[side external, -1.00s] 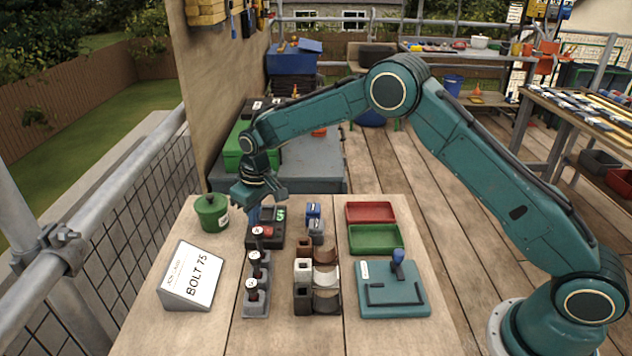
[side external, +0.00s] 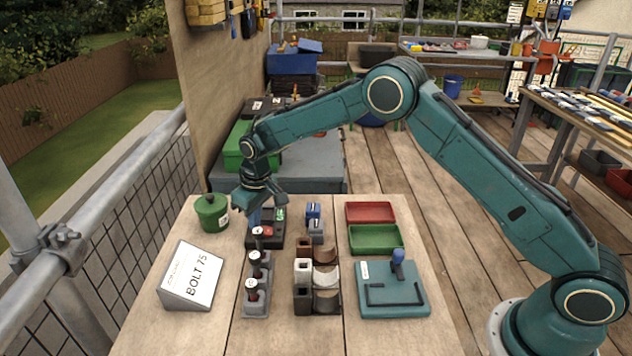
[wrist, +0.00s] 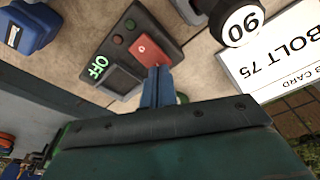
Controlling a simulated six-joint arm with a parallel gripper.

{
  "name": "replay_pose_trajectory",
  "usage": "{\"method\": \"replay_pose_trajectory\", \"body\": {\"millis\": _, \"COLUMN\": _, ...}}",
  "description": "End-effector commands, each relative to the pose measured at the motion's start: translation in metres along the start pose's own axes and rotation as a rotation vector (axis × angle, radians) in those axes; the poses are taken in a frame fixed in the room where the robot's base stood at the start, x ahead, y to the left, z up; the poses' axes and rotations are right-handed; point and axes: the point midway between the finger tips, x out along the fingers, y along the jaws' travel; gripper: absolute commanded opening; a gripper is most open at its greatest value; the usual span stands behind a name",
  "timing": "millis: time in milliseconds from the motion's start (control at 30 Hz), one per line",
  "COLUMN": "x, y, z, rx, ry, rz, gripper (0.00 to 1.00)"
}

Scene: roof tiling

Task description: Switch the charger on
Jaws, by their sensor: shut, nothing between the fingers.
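The charger (side external: 276,240) is a black box on the bench near the far left. In the wrist view its dark top panel (wrist: 166,38) carries a red switch (wrist: 148,52), small red and green buttons, a dark display and a green OFF legend (wrist: 98,66). My gripper (side external: 254,221) is shut and empty, pointing down over the charger's left side. In the wrist view its blue fingers (wrist: 157,72) end at the edge of the red switch. I cannot tell whether they touch it. The fingers hide part of the panel.
A stand of black-handled tools (side external: 257,308) is in front of the charger. A BOLT 75 card (side external: 200,278) and green pot (side external: 212,214) are to the left.

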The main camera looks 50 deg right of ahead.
Motion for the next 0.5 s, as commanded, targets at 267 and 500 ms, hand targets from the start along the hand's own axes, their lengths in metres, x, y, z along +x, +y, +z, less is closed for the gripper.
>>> {"method": "replay_pose_trajectory", "body": {"millis": 267, "x": 0.0032, "y": 0.0000, "z": 0.0005, "rx": 0.000, "ry": 0.000, "rz": 0.000, "gripper": 0.00}}
{"method": "replay_pose_trajectory", "body": {"millis": 500, "x": 0.0059, "y": 0.0000, "z": 0.0010, "rx": 0.000, "ry": 0.000, "rz": 0.000, "gripper": 0.00}}
